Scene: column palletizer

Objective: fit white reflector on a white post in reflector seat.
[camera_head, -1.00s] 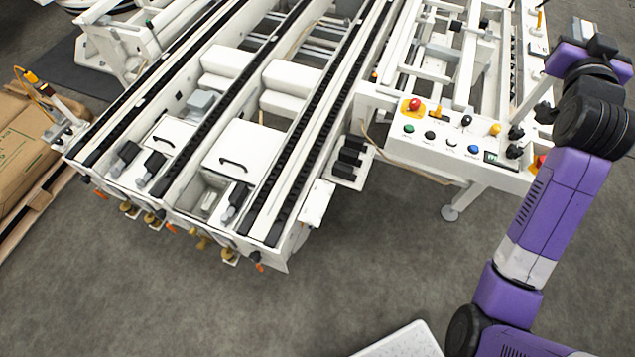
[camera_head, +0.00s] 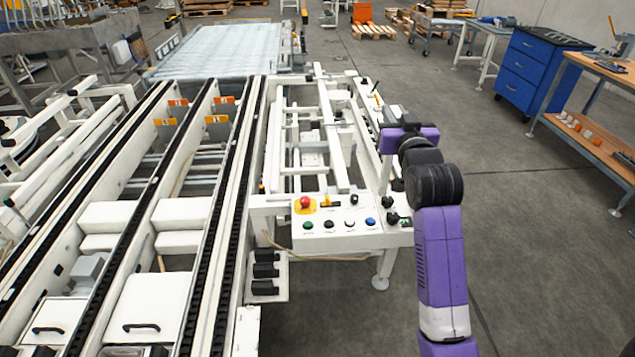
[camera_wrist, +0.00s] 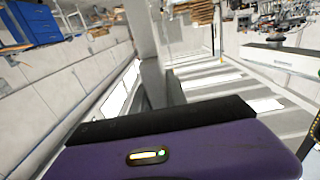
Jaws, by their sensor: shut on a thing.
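My gripper (camera_head: 389,148) is in the head view, above the right end of the control panel. It is shut on a white post (camera_head: 386,178) that hangs down from it, nearly upright. In the wrist view a pale post-like shape (camera_wrist: 142,30) rises beyond the purple hand and its black edge, and I take it to be the same post. The reflector's own face cannot be made out in either view. I cannot pick out the reflector seat with certainty among the small fittings of the white machine frame (camera_head: 325,190).
The white control panel (camera_head: 335,241) with coloured buttons and a red stop knob (camera_head: 305,202) lies below and left of my gripper. Chain conveyor rails (camera_head: 197,255) fill the left. A blue drawer cabinet (camera_head: 541,70) and a wooden workbench (camera_head: 600,135) stand right. Grey floor between is clear.

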